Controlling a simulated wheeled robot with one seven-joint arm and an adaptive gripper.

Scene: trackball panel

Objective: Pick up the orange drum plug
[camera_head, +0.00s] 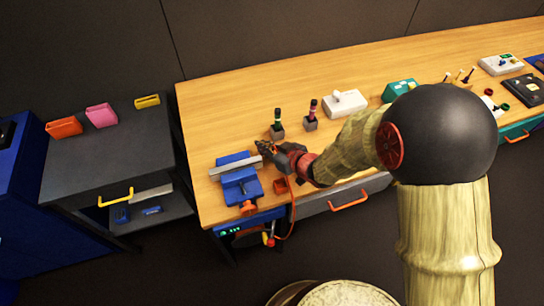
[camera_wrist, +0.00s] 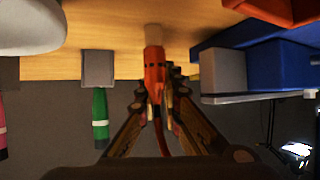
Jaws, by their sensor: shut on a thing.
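In the head view my gripper (camera_head: 268,149) is over the workbench, between the blue vice and the grey holders. The plug is too small and covered there to make out clearly. An orange cable (camera_head: 292,212) hangs over the bench's front edge, below my wrist.
A blue vice (camera_head: 240,182) with a grey jaw bar stands close left of my gripper. Grey holders with a green handle (camera_head: 278,120) and a pink-purple handle (camera_head: 312,108) stand behind it. The bench's back left (camera_head: 215,105) is clear.

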